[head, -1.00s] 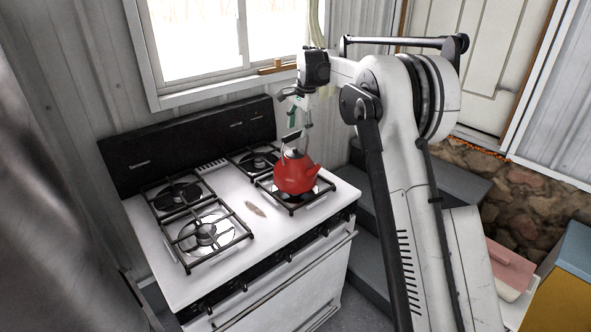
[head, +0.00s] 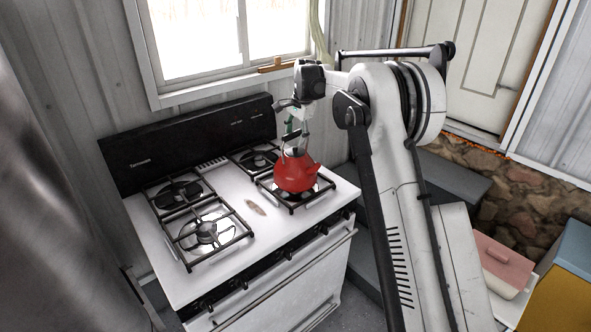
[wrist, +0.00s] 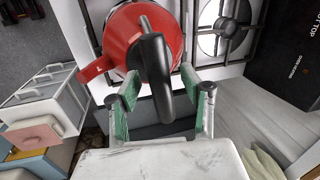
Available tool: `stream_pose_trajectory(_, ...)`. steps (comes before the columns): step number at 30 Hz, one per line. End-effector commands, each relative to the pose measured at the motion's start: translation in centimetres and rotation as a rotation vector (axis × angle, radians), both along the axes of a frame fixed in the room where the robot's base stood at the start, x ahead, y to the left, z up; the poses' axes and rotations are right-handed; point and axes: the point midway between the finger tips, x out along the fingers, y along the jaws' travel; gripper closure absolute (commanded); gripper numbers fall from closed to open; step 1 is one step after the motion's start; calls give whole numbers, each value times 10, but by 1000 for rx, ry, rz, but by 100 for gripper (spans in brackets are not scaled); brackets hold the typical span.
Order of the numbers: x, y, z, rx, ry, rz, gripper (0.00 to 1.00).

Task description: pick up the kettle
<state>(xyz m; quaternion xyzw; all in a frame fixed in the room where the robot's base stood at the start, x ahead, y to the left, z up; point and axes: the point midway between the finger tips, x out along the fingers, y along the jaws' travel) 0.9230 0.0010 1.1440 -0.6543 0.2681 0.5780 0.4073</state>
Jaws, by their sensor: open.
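The red kettle (head: 296,176) with a black handle sits upright on the front right burner grate of the white stove (head: 256,207). My gripper (head: 293,131) is just above the kettle, pointing down at its handle. In the wrist view, the kettle's red body (wrist: 118,36) shows at the top, and the black handle (wrist: 152,62) runs down between the two green-padded fingers of my gripper (wrist: 160,88). The fingers are apart, with one on each side of the handle. A gap shows on both sides.
The other burners, including the front left one (head: 205,232), are empty. The stove's black back panel (head: 190,146) rises behind, under the window (head: 200,40). At the lower right are a pink-lidded box (head: 502,262) and a blue-and-yellow box (head: 570,275).

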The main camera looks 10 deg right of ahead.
Motion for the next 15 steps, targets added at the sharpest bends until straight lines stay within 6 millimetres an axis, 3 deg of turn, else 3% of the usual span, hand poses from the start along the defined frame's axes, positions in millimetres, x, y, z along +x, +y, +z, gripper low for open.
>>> stream_pose_trajectory(14, 0, 0, -2, 0, 0, 0, 58)
stream_pose_trajectory(15, 0, 0, -2, 0, 0, 0, 64)
